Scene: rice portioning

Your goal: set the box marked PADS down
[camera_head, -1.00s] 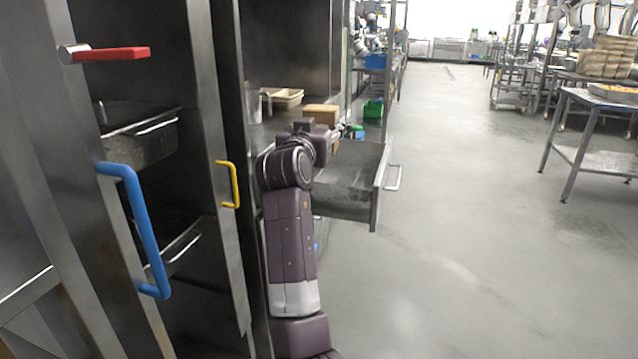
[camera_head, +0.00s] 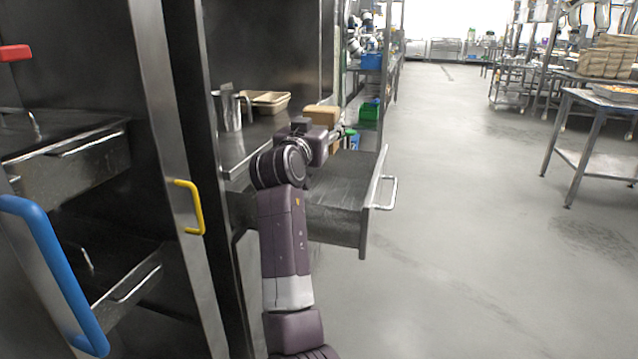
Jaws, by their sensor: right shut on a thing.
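My right arm reaches forward over an open metal drawer (camera_head: 320,232). My right gripper (camera_head: 347,133) is at its far end, small and partly hidden by my wrist. It is shut on a small brown cardboard box (camera_head: 335,147), of which only a part shows just below the gripper. A second brown box (camera_head: 322,112) sits behind my wrist on the counter side. No PADS marking can be read on either box. My left gripper is out of view.
A beige tray (camera_head: 265,103) and a metal container (camera_head: 229,110) stand on the counter (camera_head: 238,150) at left. Cabinet doors with a yellow handle (camera_head: 194,207) and a blue handle (camera_head: 52,268) are close at left.

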